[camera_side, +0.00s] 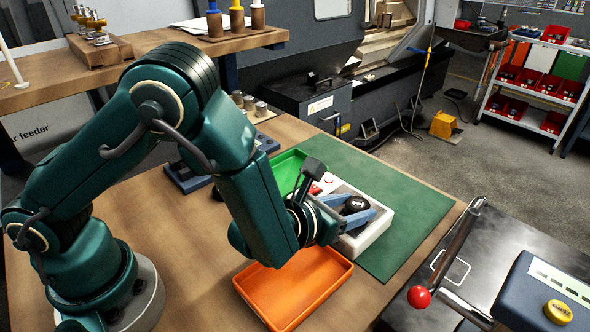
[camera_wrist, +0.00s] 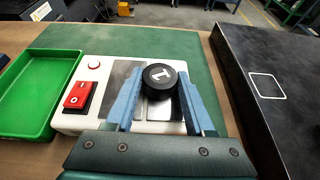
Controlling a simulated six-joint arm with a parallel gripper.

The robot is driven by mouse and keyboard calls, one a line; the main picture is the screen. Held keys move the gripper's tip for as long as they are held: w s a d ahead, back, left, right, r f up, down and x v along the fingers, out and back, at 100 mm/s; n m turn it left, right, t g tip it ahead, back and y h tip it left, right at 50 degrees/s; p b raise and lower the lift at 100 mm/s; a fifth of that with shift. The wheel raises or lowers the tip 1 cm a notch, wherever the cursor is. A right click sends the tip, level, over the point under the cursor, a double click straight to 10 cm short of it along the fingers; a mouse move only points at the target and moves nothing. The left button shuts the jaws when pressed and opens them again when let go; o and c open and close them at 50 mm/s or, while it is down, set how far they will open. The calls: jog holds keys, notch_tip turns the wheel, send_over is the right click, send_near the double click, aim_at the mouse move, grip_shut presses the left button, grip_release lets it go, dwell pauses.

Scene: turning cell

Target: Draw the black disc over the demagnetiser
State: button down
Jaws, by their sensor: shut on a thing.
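The black disc (camera_wrist: 160,79), marked with a white figure, is held between the two blue fingers of my gripper (camera_wrist: 160,88). In the side view the disc (camera_side: 355,205) shows between the fingertips of my gripper (camera_side: 357,211). The demagnetiser (camera_wrist: 72,122) is a white box with a dark top plate, a red rocker switch (camera_wrist: 78,95) and a red lamp (camera_wrist: 94,61). The disc is over its top plate; I cannot tell whether it touches. In the side view the demagnetiser (camera_side: 372,232) is partly hidden by my gripper.
An empty green tray (camera_wrist: 30,95) stands left of the demagnetiser in the wrist view. An orange tray (camera_side: 293,288) lies at the table's front. The green mat (camera_side: 405,225) is bare right of the box. A dark cabinet (camera_wrist: 275,100) stands to the right.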

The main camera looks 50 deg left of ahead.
jog(key=shift+a, duration=1.45)
jog(key=shift+r, duration=3)
jog(key=shift+d+r, duration=0.1)
